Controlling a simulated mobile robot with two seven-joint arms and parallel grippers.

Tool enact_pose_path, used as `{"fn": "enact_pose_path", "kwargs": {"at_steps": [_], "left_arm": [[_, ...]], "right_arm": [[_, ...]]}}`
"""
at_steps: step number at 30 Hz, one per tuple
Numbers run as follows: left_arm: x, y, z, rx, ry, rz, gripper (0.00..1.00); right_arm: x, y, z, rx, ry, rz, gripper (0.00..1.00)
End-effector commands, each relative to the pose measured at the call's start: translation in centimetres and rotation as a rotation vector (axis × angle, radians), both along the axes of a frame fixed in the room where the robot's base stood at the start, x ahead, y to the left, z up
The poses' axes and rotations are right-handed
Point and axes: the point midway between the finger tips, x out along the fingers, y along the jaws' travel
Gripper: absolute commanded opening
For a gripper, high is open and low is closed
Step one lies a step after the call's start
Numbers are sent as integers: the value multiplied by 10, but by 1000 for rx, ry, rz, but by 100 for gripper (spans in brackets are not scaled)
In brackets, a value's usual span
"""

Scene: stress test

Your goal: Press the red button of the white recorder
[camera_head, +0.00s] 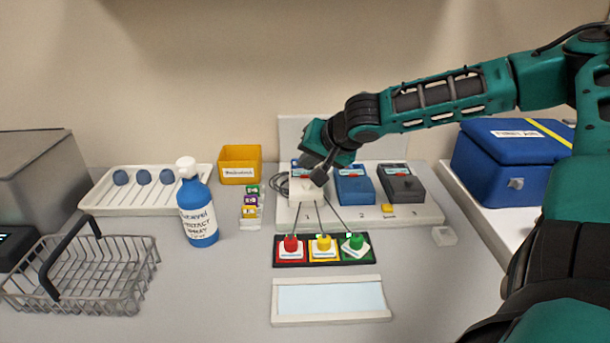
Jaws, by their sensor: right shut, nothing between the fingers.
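The white recorder (307,191) stands on a pale base at the back middle, left of a blue unit and a dark grey unit. My right gripper (319,177) is shut and empty, pointing down right over the recorder. It hides part of the recorder's top, and I cannot make out the red button. Whether the fingertips touch the recorder is unclear. In front, a black strip holds a red knob (291,244), a yellow knob (323,243) and a green knob (355,242), with thin dark leads running up toward the recorder. My left gripper is not in view.
The blue unit (354,188) and dark grey unit (401,187) stand close right of the recorder. A blue spray bottle (197,212), wire basket (85,270) and yellow bin (240,165) are left. A blue case (510,160) is right. A white-framed tray (330,299) lies in front.

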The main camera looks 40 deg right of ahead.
Motion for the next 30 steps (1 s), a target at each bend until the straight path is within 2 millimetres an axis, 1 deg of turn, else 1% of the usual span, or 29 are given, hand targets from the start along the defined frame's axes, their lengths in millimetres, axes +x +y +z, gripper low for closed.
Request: {"fn": "enact_pose_path", "kwargs": {"at_steps": [23,30], "left_arm": [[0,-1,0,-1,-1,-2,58],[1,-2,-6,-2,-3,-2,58]], "right_arm": [[0,0,0,0,0,0,0],[0,0,-6,1,0,-1,0]]}}
